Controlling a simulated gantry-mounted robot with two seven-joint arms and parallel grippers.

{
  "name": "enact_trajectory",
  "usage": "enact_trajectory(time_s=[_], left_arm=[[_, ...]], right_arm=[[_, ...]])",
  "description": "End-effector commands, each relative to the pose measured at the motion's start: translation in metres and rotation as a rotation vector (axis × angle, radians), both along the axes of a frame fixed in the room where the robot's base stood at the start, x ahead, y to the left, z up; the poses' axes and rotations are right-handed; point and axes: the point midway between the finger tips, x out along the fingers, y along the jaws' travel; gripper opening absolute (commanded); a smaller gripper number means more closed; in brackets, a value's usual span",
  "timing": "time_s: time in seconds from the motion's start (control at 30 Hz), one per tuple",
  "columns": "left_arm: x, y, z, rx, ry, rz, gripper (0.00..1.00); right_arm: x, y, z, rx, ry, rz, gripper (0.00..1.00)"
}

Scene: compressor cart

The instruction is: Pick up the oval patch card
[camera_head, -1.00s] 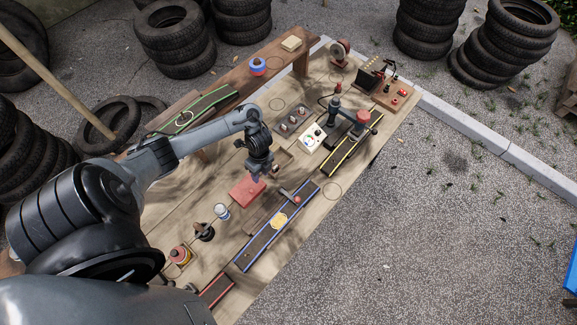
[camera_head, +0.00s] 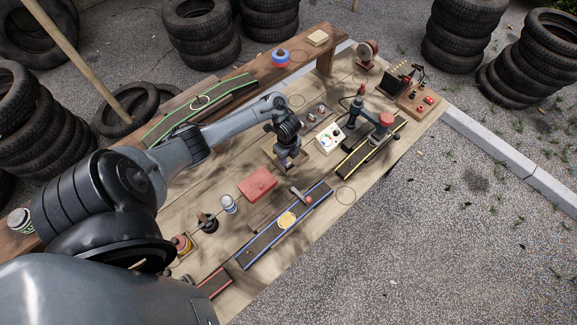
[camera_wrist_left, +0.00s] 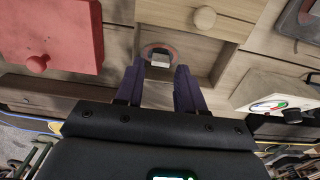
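My left gripper (camera_head: 287,166) is over the bench, between the red box and the white gauge panel. In the left wrist view its two purple fingers (camera_wrist_left: 158,72) are open, with a gap between them. Just beyond the fingertips, in a shallow wooden compartment, is a small oval item with a reddish rim (camera_wrist_left: 146,50), which looks like the oval patch card. A small grey-white block shows in the middle of it, between the fingertips. I cannot tell whether the fingers touch it. In the head view the gripper hides this item. My right gripper is not in view.
The red box (camera_head: 258,183) with a knob sits close by on one side. The white gauge panel (camera_head: 328,136) is on the other side. Blue-edged (camera_head: 285,225) and yellow-edged (camera_head: 370,148) strips lie along the front. A can (camera_head: 229,204) stands on the bench (camera_head: 205,240).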

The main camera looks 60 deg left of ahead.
Motion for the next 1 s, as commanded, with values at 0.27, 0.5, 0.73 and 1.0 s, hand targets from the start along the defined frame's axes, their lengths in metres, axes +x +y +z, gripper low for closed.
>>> enact_trajectory(time_s=[0.27, 0.5, 0.73, 1.0], left_arm=[[0.002, -0.003, -0.034, 0.000, 0.001, 0.001, 0.38], [0.002, -0.003, -0.037, 0.001, 0.000, 0.000, 0.38], [0.002, -0.003, -0.037, 0.001, 0.000, 0.000, 0.15], [0.002, -0.003, -0.037, 0.001, 0.000, 0.000, 0.00]], right_arm=[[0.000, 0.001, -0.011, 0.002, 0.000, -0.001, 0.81], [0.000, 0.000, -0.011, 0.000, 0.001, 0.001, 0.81], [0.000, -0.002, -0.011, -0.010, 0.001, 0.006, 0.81], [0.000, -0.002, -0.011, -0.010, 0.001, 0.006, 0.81]])
